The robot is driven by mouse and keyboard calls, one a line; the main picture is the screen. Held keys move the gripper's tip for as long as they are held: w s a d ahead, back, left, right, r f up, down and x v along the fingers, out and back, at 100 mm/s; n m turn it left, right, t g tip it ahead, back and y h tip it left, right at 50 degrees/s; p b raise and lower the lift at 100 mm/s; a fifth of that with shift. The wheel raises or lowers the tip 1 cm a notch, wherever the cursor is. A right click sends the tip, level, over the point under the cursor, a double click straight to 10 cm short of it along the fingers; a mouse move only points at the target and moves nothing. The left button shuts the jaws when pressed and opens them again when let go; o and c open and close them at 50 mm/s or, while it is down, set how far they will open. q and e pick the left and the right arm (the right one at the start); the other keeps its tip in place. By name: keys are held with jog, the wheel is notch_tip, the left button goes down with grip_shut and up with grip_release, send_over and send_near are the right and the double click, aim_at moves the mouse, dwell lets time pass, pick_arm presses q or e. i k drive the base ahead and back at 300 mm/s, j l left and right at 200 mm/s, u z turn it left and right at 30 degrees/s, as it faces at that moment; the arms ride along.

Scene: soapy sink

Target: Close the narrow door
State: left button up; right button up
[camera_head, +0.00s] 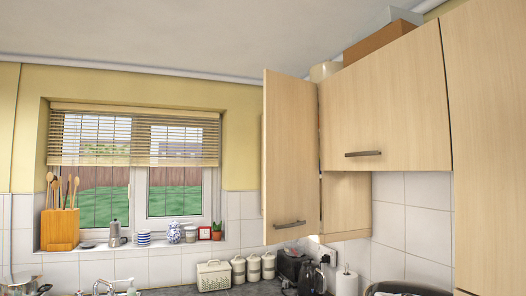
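The narrow door (291,155) is a tall light-wood cupboard door. In the head view it stands open, swung out from the wall cabinet at the left end of the row. Its dark bar handle (290,225) is near its lower edge. The door hides most of the cabinet's inside. Neither of my grippers shows in this view.
A wider closed cupboard door (385,100) with a bar handle adjoins on the right, and a tall panel (490,140) stands at the far right. A kettle (311,277), paper towel roll (346,283) and canisters (253,267) stand below. A window (130,165) is left.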

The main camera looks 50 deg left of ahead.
aim_at(291, 181)
jog(key=u, duration=1.5)
